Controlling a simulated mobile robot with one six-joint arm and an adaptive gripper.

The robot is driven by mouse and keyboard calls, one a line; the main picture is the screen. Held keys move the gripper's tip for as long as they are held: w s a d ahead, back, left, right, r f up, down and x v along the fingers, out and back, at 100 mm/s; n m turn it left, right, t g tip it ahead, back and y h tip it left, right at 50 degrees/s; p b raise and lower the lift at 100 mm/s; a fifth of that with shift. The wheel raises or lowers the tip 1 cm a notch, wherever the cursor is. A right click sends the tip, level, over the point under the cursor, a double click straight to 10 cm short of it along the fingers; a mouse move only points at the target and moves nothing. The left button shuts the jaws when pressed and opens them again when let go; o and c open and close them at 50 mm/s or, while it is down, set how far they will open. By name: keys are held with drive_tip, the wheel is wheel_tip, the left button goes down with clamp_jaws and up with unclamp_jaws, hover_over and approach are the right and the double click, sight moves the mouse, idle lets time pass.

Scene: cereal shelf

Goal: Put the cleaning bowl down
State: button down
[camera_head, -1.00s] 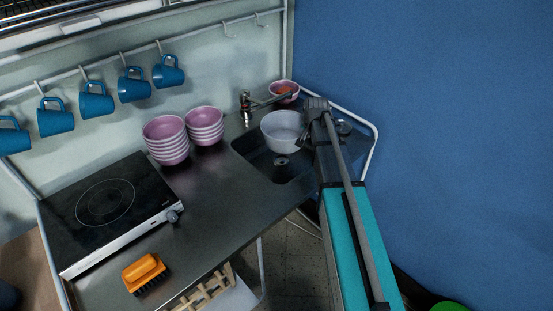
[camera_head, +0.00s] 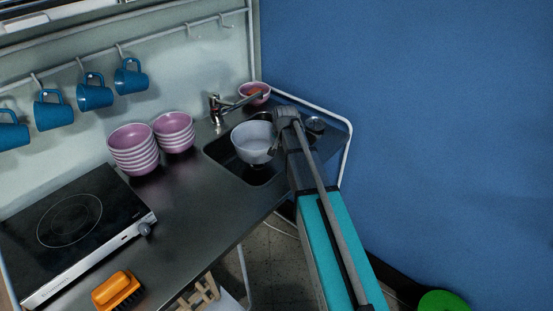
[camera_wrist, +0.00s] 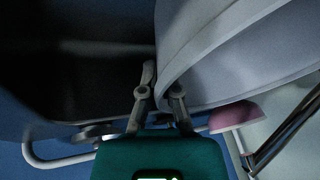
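The cleaning bowl (camera_head: 248,144), whitish-grey and slightly tilted, is at the sink (camera_head: 219,155), over or partly in its basin. Whether its base touches the sink floor cannot be told. My gripper (camera_head: 275,143) is at the bowl's right side. In the wrist view, the bowl's large pale wall (camera_wrist: 225,55) runs down between the two fingers of my gripper (camera_wrist: 161,82), which pinch it at the rim.
A tap (camera_head: 217,108) stands behind the sink, with a small pink bowl (camera_head: 250,90) at the back corner. Stacked pink bowls (camera_head: 134,160), a hob (camera_head: 72,225) and an orange brush (camera_head: 118,289) are on the counter (camera_head: 195,215).

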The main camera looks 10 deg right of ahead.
drive_tip(key=shift+f+b, duration=0.65)
drive_tip(key=shift+f, duration=0.35)
drive_tip(key=shift+f+b, duration=1.85)
drive_tip(key=shift+b, duration=0.05)
drive_tip(key=shift+f, duration=0.2)
drive_tip(key=c, duration=0.8)
unclamp_jaws()
drive_tip(key=shift+r, duration=0.2)
drive_tip(key=p+v, duration=1.1)
drive_tip(key=v, duration=0.1)
drive_tip(key=shift+s, duration=0.1)
